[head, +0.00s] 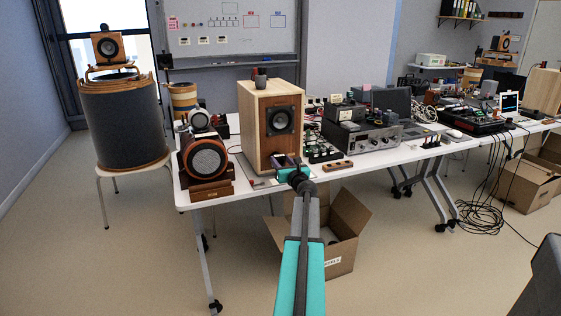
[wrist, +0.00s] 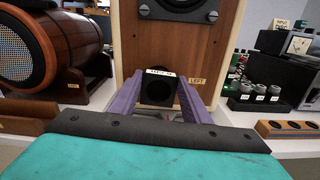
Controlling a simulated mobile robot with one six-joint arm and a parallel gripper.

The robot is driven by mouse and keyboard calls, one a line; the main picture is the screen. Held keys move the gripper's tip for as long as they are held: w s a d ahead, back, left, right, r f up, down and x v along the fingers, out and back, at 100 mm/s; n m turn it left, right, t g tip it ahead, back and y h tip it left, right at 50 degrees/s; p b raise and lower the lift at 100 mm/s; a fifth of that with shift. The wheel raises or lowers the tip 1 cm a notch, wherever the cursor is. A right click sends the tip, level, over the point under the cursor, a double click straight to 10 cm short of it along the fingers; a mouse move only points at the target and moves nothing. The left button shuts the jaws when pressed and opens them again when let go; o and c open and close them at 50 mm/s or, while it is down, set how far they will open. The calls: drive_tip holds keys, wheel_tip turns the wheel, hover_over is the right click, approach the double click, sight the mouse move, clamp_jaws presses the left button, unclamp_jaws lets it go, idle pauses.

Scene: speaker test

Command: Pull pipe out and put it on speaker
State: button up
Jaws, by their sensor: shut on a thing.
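The wooden speaker (head: 258,142) stands upright on the white table, with a dark driver in its front. In the wrist view its lower front panel (wrist: 203,65) carries a "LEFT" label. My gripper (head: 289,161) is low in front of the speaker.
A round wooden speaker (head: 207,160) stands close on the left. Small electronics (head: 322,150) and a grey amplifier (head: 370,138) stand on the right. A small dark cup (head: 261,82) and a red item are on the speaker's top. An open cardboard box (head: 342,245) is below the table.

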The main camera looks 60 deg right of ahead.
drive_tip(key=v, duration=0.6)
idle(1.9)
drive_tip(key=shift+a, duration=0.15)
drive_tip(key=w+a+r+n+t+y+p, duration=0.1)
drive_tip(key=w+a+r+n+y+p, duration=0.25)
drive_tip(key=w+a, duration=0.6)
drive_tip(key=w+a+r+n+t+y+p, duration=0.15)
drive_tip(key=w+a+y+p, duration=0.3)
drive_tip(key=a, duration=0.95)
drive_tip(key=w+a+r+n+t+y+p, duration=0.1)
drive_tip(key=w+a+r+n+y+p, duration=0.35)
drive_tip(key=a, duration=0.75)
drive_tip(key=a+r+n+g+y+p, duration=0.2)
drive_tip(key=a+n+y+p, duration=0.1)
drive_tip(key=a, duration=1)
drive_tip(key=a+r+n+g+y+p, duration=0.2)
drive_tip(key=a+y+p, duration=0.3)
drive_tip(key=a, duration=0.7)
drive_tip(key=s+a+r+n+g+y+p, duration=0.1)
drive_tip(key=a+r+n+g+y+p, duration=0.2)
drive_tip(key=a, duration=1)
drive_tip(key=shift+a+r+n+g+y+p, duration=0.2)
drive_tip(key=shift+a+n+g+y+p, duration=0.2)
drive_tip(key=shift+y+p, duration=0.55)
